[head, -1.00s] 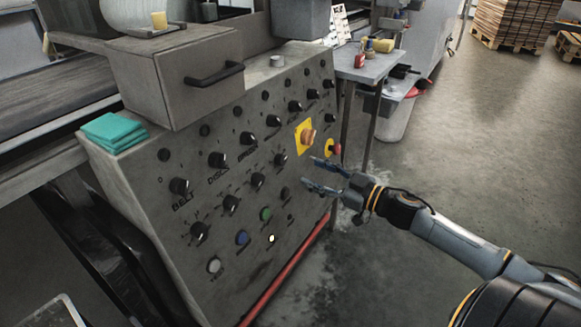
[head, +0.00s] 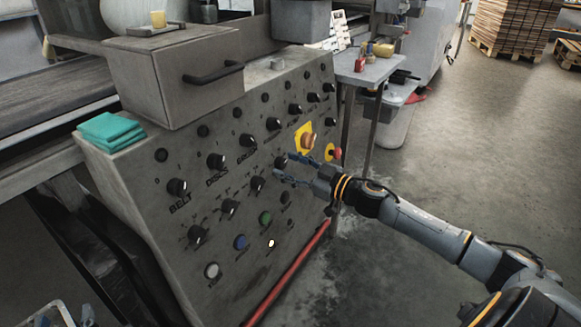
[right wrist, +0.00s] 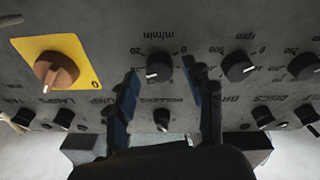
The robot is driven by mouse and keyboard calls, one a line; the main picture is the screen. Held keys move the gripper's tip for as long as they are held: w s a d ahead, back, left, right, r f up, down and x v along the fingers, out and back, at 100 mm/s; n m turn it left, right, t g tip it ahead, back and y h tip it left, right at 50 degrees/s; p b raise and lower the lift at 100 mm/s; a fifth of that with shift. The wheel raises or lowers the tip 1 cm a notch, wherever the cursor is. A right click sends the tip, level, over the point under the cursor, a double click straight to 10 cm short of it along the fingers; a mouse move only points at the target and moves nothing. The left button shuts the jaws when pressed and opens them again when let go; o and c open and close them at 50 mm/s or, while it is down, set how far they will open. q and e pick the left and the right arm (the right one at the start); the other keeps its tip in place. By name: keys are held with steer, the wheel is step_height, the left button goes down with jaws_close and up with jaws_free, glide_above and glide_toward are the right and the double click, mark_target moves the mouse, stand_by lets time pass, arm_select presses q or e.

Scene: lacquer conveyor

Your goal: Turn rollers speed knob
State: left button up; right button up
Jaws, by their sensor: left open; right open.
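The sloped grey control panel carries rows of black knobs. The rollers speed knob (head: 281,162), with the m/min scale, is in the lower knob row; it also shows in the right wrist view (right wrist: 158,68). My right gripper (head: 285,166) is open in front of it. In the right wrist view its fingers (right wrist: 162,74) stand either side of this knob; I cannot tell whether they touch it. The knob labelled ROLLERS (right wrist: 162,118) is beside it, also seen between the fingers. My left gripper (head: 66,318) is only partly in view at the bottom left edge, open and empty.
An orange rotary switch on a yellow plate (head: 308,140) and a red stop button (head: 334,152) are right of the knob. Coloured buttons, one lit white (head: 271,243), lie below. A drawer box (head: 175,78) and teal cloths (head: 110,131) are on top.

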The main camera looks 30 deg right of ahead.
jaws_close()
